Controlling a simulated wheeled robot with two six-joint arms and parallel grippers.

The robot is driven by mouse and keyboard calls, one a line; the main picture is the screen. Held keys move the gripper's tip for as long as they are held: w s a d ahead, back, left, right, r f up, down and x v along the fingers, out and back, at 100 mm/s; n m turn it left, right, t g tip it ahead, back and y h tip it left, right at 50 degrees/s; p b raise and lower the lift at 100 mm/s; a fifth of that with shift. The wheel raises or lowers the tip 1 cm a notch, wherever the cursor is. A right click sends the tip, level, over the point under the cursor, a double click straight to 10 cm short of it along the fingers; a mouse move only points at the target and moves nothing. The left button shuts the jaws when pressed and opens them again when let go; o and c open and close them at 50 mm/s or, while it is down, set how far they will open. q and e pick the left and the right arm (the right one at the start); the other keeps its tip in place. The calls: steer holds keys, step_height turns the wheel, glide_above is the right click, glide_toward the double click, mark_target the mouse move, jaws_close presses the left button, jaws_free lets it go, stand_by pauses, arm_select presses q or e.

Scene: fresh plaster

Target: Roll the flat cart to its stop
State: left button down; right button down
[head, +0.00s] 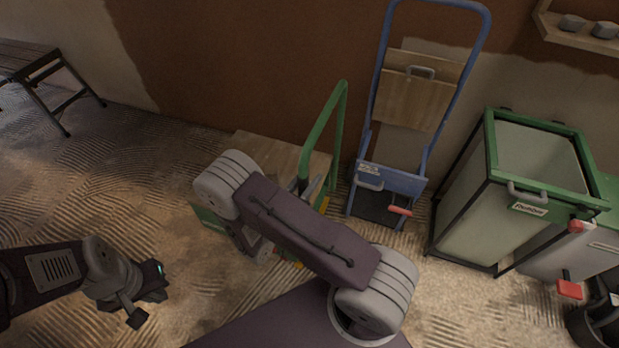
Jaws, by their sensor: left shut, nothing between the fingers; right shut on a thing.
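The flat cart stands in the middle of the head view, with a wooden deck (262,148) and an upright green handle (339,105). A green panel with small lettering (209,218) shows at its near left. My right arm hides much of the cart. My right gripper (312,188) is mostly hidden behind that arm; it is shut on the green handle. My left gripper (150,298) is shut and empty above the floor, left of the cart and apart from it. I cannot make out the stop clearly; a bit of yellow (324,204) shows beside the handle.
A blue hand truck (393,178) carrying wooden boards stands against the wall, right of the cart. A green-framed bin (490,172) stands further right. A bench (36,72) is at the far left. The textured floor at left is clear.

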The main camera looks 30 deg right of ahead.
steer(key=shift+s+d+f, duration=0.15)
steer(key=shift+s, duration=0.1)
steer(key=c, duration=1.1)
jaws_free()
steer(key=p+v, duration=0.1)
steer(key=v, duration=0.7)
steer(key=shift+s+a+p, duration=0.1)
steer(key=shift+a+p, duration=0.2)
steer(key=shift+p, duration=0.1)
steer(key=shift+s+a, duration=0.15)
steer(key=shift+a, duration=0.05)
